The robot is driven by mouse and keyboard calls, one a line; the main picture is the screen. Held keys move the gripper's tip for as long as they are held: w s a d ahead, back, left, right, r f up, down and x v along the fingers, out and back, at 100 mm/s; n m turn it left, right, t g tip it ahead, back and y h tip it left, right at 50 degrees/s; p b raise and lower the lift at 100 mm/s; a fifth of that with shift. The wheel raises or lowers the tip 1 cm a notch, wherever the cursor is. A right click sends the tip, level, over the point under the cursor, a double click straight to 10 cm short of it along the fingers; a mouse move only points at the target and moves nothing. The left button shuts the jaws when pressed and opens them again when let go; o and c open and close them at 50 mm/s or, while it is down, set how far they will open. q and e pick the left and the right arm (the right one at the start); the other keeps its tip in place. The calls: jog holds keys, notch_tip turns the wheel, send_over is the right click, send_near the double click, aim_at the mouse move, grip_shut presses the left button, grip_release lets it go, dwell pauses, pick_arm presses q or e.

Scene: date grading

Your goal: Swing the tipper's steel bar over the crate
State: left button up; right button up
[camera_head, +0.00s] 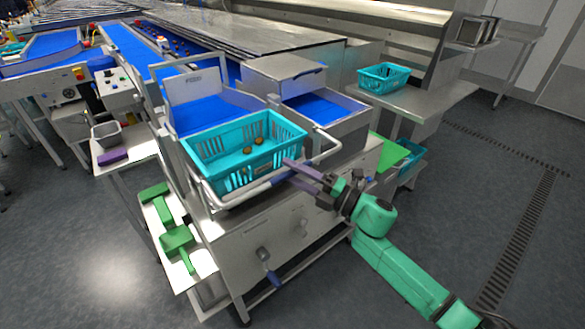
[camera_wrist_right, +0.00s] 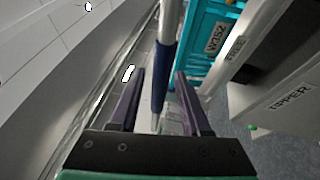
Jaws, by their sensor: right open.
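A teal crate (camera_head: 215,178) sits on the tipper (camera_head: 240,240), with a few brown dates inside on its floor. The steel bar (camera_head: 325,154) is a bent tube along the crate's near and right side. In the right wrist view the bar (camera_wrist_right: 173,22) has a dark blue sleeve (camera_wrist_right: 160,78) and runs between my fingers. My right gripper (camera_head: 289,169) is open, with its fingers on either side of the sleeve; I cannot tell whether they touch it. The crate's wall (camera_wrist_right: 205,35) with a label lies just right of the bar. My left gripper is out of view.
A second teal crate (camera_head: 384,78) stands on a steel side table (camera_head: 420,100) at right. A green brush and scoop (camera_head: 177,240) lie on a low shelf at left. A grey tray (camera_head: 106,134) stands on a ledge. The floor at right is free.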

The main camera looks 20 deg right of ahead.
grip_shut()
dwell(1.4)
